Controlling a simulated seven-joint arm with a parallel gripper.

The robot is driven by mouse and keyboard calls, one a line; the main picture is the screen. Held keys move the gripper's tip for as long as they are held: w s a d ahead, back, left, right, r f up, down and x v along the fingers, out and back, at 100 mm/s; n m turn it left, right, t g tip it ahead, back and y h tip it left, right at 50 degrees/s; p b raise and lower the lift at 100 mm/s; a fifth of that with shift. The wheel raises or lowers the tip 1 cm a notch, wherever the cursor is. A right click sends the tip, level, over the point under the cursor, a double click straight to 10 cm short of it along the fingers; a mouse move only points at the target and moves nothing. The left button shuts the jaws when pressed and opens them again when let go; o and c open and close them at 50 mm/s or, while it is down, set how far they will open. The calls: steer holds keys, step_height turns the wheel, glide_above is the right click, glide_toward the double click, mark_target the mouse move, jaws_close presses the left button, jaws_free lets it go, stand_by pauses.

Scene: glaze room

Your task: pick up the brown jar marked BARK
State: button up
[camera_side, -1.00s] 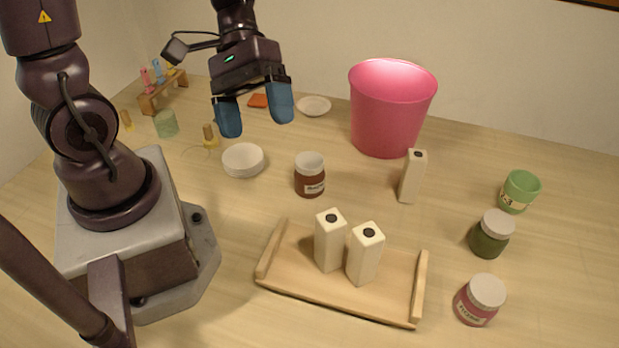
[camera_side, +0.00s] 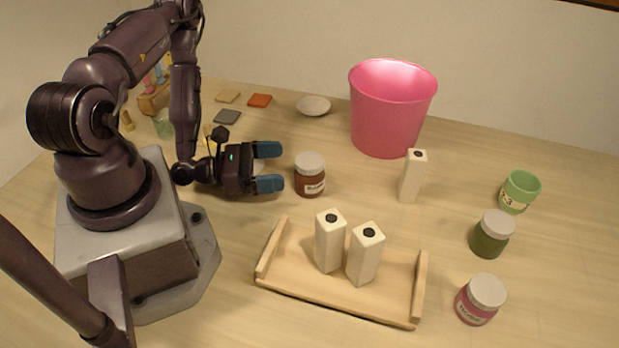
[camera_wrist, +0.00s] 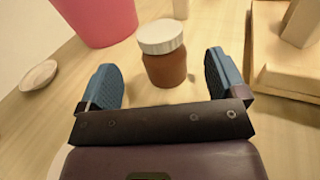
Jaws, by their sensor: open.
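The brown jar (camera_side: 310,182) stands upright on the table with a white lid and a pale label whose letters are too small to read. In the wrist view the brown jar (camera_wrist: 166,66) stands ahead of my gripper, between the lines of its two fingers. My gripper (camera_side: 269,166) is low and level, just left of the jar in the side view, its blue fingers pointing at it. In the wrist view my gripper (camera_wrist: 164,84) is open, with nothing between its fingers. The jar seems to be just beyond the fingertips; contact cannot be told.
A wooden tray (camera_side: 310,290) with two white bottles (camera_side: 330,242) stands in front of the jar. A pink bucket (camera_side: 388,115) is behind it. A third white bottle (camera_side: 411,180), a green jar (camera_side: 489,238), a pink jar (camera_side: 478,304) and a green cup (camera_side: 517,193) stand to the right.

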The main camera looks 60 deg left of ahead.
mark_target(310, 160)
steer(key=x, duration=0.7)
steer(key=shift+w, duration=0.25)
steer(key=c, duration=1.2)
